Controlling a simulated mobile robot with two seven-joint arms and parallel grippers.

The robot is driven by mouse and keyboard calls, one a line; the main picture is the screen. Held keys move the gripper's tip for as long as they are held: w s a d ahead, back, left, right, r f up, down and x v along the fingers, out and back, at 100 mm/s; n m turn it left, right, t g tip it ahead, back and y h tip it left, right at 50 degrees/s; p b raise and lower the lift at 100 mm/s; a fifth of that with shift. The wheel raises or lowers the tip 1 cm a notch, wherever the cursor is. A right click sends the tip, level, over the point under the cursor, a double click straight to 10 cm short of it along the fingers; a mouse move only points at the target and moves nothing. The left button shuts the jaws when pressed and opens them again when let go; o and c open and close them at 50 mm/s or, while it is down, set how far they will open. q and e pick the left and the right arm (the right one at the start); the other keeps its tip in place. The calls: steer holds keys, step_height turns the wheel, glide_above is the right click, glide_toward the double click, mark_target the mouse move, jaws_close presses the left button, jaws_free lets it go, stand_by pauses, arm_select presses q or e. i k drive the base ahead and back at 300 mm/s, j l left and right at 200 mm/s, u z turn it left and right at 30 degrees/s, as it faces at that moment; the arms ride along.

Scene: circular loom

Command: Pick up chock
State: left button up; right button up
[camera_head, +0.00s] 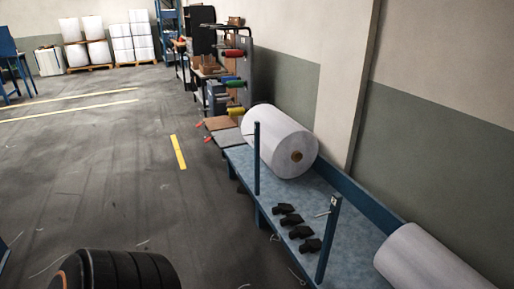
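Several small black chocks (300,232) lie in a row on the blue bench (250,181), on its front side between two blue upright posts. They are small in the head view, so their exact shape is hard to tell. The chock nearest me (310,246) lies beside the nearer post (328,240). Neither of my grippers shows in the head view.
A large white roll (281,141) rests on the bench's far part. Another white roll (432,262) lies at its near right end, cut off by the frame. A rack (240,70) with coloured spools stands beyond. The grey floor (150,180) left of the bench is largely open.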

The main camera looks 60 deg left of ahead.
mark_target(313, 245)
steer(key=u, duration=1.55)
